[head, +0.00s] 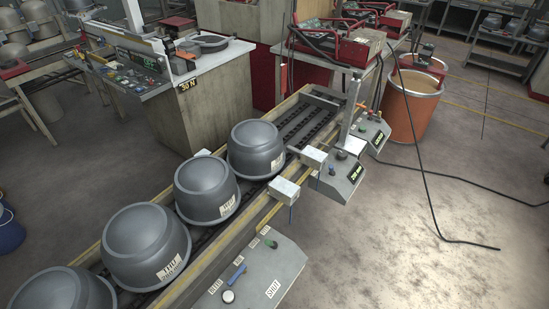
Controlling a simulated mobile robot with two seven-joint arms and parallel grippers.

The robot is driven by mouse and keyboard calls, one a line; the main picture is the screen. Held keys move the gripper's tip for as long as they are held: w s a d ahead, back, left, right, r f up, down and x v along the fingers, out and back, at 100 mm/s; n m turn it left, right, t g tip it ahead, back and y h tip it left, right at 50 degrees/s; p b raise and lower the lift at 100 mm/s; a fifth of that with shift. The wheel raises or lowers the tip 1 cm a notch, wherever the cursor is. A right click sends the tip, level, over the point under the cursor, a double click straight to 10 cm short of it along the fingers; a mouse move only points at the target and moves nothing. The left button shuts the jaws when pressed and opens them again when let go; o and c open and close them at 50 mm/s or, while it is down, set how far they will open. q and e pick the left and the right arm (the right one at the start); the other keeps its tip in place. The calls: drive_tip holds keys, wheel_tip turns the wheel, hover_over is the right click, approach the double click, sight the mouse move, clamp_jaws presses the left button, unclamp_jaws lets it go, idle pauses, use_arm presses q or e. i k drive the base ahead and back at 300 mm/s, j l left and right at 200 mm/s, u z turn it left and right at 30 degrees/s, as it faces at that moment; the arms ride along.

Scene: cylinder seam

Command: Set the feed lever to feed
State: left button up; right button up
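A grey sloped control box (258,270) stands at the bottom middle, beside the near side of the conveyor. A blue lever handle (236,274) sits on its top, lying slantwise between two white labels. The right label (272,289) seems to read STOP; the left label (215,286) is too small to read surely. I cannot tell which setting the lever is at. A green knob (271,243) and a white round button (228,296) are on the same box. Neither of my grippers shows in the head view.
Several grey cylinder halves (206,190) stand in a row on the conveyor (310,118). Small white sensor boxes (284,191) line its rail. Another control box (340,176) stands further along. An orange bin (413,105) and loose cables are at the right.

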sight(271, 244)
drive_tip(key=i+j+z, duration=0.15)
drive_tip(key=k+j+z, duration=0.1)
drive_tip(key=k+j, duration=0.45)
drive_tip(key=l+u, duration=0.65)
drive_tip(key=u, duration=0.2)
drive_tip(key=k+l+u, duration=0.15)
drive_tip(key=u, duration=0.25)
drive_tip(key=k+l, duration=0.05)
drive_tip(key=l, duration=0.05)
